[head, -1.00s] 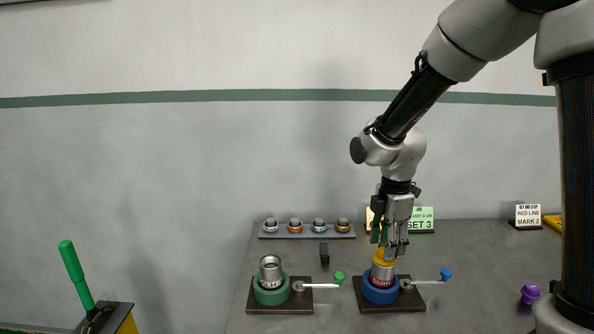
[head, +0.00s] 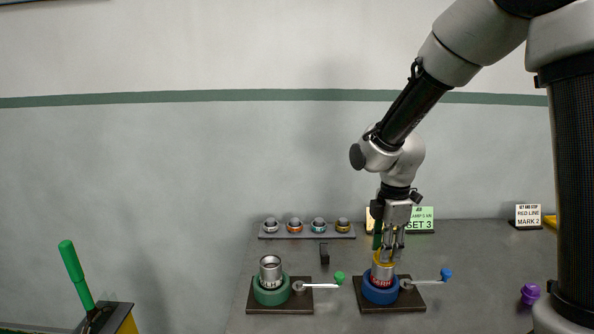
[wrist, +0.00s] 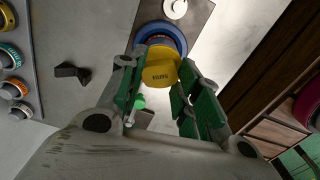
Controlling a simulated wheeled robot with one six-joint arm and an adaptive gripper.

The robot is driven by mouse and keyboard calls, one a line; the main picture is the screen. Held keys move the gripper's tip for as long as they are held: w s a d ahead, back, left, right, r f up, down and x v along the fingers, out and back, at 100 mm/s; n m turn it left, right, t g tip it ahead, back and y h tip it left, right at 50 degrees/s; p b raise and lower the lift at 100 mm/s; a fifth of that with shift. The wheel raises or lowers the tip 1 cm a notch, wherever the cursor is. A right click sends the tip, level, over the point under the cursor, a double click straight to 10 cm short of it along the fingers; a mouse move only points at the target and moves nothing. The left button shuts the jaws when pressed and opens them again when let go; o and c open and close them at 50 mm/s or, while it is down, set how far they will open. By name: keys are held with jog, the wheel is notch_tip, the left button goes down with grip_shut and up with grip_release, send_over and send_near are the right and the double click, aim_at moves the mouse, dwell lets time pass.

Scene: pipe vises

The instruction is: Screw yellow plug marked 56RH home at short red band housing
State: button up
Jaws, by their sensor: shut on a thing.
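The yellow plug (wrist: 161,68) is between my gripper's green-padded fingers in the wrist view, with small dark lettering on its face that I read only doubtfully. In the head view the plug (head: 384,258) shows as a narrow yellow piece at the top of the silver housing with a red band (head: 382,273). My gripper (head: 388,255) points down over this housing and is shut on the plug. The housing stands upright in the blue vise (head: 380,293). How deep the plug sits in the housing cannot be told.
A green vise (head: 270,296) holds another silver housing (head: 270,268) to the left. A rack (head: 306,235) with several banded rings stands behind. A small black block (head: 324,253) lies between. A purple knobbed item (head: 530,292) is at right. Vise handles stick out to the right.

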jog(key=m, duration=1.1)
jog(key=shift+m, duration=1.2)
jog(key=shift+m, duration=1.1)
jog(key=m, duration=0.3)
jog(key=shift+m, duration=0.4)
jog(key=o, duration=0.6)
jog(key=shift+m, duration=0.6)
jog(key=shift+c, duration=0.2)
grip_shut()
